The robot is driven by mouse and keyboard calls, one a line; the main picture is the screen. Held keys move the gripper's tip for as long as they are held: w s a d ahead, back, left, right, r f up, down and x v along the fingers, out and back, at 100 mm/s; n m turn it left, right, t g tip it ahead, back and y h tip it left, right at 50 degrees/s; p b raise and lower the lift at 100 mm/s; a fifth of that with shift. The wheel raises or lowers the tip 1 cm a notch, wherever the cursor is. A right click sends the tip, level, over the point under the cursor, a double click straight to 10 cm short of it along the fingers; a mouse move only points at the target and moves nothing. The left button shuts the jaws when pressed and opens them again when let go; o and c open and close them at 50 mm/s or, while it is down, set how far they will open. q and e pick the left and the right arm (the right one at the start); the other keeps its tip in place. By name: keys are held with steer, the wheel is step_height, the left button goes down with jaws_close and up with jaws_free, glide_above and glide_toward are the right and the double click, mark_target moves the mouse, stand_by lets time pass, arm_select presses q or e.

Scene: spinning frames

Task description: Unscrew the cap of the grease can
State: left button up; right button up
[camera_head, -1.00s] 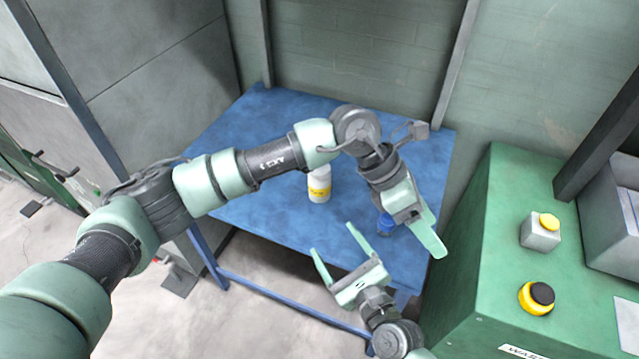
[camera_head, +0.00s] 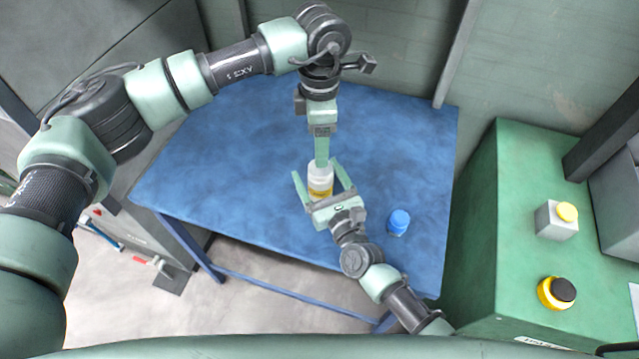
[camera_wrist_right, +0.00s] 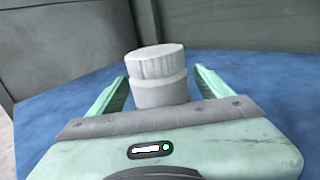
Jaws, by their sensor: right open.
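A white can with a yellow label (camera_head: 320,185) stands upright on the blue table. Its white ribbed cap (camera_wrist_right: 155,62) is on top of it in the right wrist view. My right gripper (camera_head: 319,174) is open, with one finger on each side of the can; gaps show between the fingers and the can in the right wrist view. My left gripper (camera_head: 322,163) points down at the cap from above or just behind it in the head view. Its fingers are seen edge-on, so their opening is hidden, as is any contact with the cap.
A small blue container (camera_head: 398,222) stands on the blue table (camera_head: 230,160) to the right of the can. A green cabinet (camera_head: 500,240) with yellow and black buttons is at the right. The table's left side is clear.

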mark_target(320, 182)
arm_select(q)
steer(key=shift+w+f, duration=0.1)
steer(key=shift+w, duration=0.1)
arm_select(e)
steer(key=shift+x, duration=0.85)
arm_select(q)
steer(key=shift+s+d, duration=0.15)
steer(key=shift+s, duration=0.1)
arm_select(e)
steer(key=shift+s+d, duration=0.1)
arm_select(q)
steer(key=shift+w, duration=0.1)
arm_select(e)
steer(key=c, duration=0.8)
jaws_close()
arm_select(q)
steer(key=m, duration=0.5)
steer(key=shift+m, duration=0.4)
steer(key=m, duration=1.6)
steer(key=shift+f+m, duration=0.3)
steer(key=shift+f, duration=0.1)
step_height(320, 182, down, 7)
